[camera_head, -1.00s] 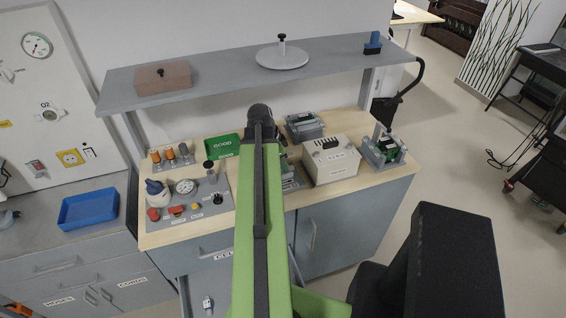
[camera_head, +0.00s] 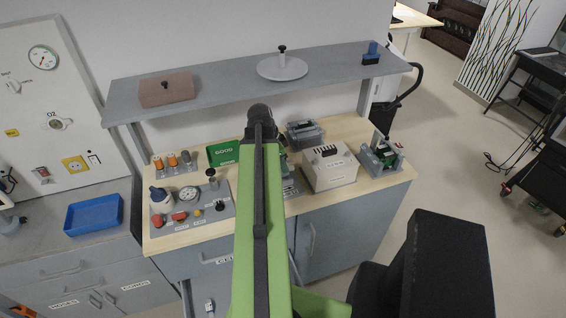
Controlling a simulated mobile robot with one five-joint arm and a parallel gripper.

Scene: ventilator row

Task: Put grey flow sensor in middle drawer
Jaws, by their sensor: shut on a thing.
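My green arm reaches forward over the wooden-topped bench (camera_head: 215,241), and its dark far joint shows near the back of the bench. My gripper is hidden beyond or below the arm. I cannot make out a grey flow sensor for certain. Below the bench top, a grey drawer front (camera_head: 190,264) carries a partly covered label. Under it, an opened drawer (camera_head: 187,296) shows its side at the bottom edge, partly behind my arm. A small pale item (camera_head: 210,306) shows there; I cannot tell what it is.
A control panel with knobs (camera_head: 226,211), a green GOOD tray (camera_head: 222,153), a beige box (camera_head: 331,170) and a grey fixture with a green part (camera_head: 380,157) stand on the bench. A shelf (camera_head: 220,83) overhangs its back. A blue tray (camera_head: 94,214) lies left.

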